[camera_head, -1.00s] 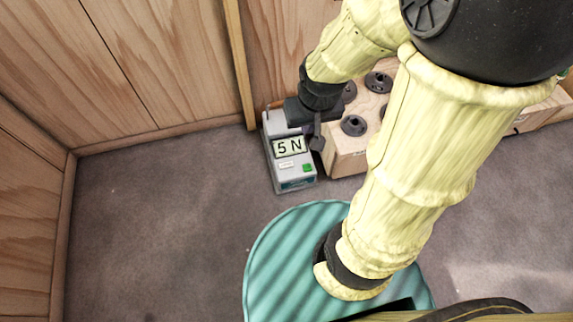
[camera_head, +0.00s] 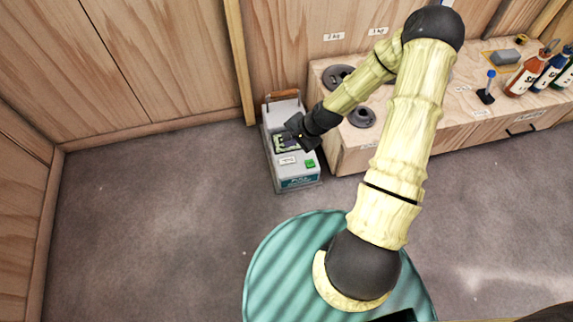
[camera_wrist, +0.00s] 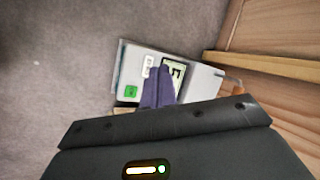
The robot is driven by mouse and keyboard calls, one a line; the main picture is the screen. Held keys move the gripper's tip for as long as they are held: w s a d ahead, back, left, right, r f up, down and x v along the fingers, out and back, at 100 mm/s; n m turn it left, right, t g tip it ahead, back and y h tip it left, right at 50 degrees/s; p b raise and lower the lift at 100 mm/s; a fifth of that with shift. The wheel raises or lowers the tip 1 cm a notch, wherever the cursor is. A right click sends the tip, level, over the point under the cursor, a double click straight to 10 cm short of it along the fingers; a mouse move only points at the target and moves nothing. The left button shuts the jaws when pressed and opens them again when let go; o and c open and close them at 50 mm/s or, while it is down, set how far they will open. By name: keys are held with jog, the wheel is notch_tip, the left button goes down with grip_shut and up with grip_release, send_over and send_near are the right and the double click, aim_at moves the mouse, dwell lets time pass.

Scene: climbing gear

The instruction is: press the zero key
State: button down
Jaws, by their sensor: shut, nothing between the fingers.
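A grey gauge box (camera_head: 293,181) stands on the floor by the wooden wall, with a brown handle at its back. Its green key (camera_head: 310,163) is near the front right of its top, and a white label (camera_head: 287,160) is left of the key. My gripper (camera_head: 291,141) is over the display, partly hiding it, so its reading cannot be made out. In the wrist view my shut fingers (camera_wrist: 158,88) lie in front of the box, between the green key (camera_wrist: 131,91) and the display (camera_wrist: 174,72). I see no contact with the key.
A wooden bench (camera_head: 352,158) with dark weights (camera_head: 362,117) stands just right of the box. Bottles (camera_head: 525,75) and a blue-topped lever (camera_head: 488,86) are on it at far right. The grey floor (camera_head: 160,220) to the left is clear.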

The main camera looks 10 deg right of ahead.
jog(key=w+d+f+m+t+y+b, duration=0.1)
jog(key=w+f+m+t+b, duration=0.2)
jog(key=w+f+m, duration=0.2)
notch_tip(320, 180, down, 4)
jog(key=shift+w+d+r+m+t, duration=0.2)
jog(key=shift+m+t, duration=0.1)
jog(key=shift+m, duration=0.9)
jog(key=shift+f, duration=0.15)
jog(key=b, duration=0.7)
send_over(290, 162)
notch_tip(290, 162, down, 7)
jog(key=shift+w+r, duration=0.1)
jog(key=shift+r, duration=0.05)
jog(key=shift+f+y, duration=0.3)
jog(key=shift+f, duration=0.35)
jog(key=shift+d+f, duration=0.1)
jog(key=shift+f, duration=0.25)
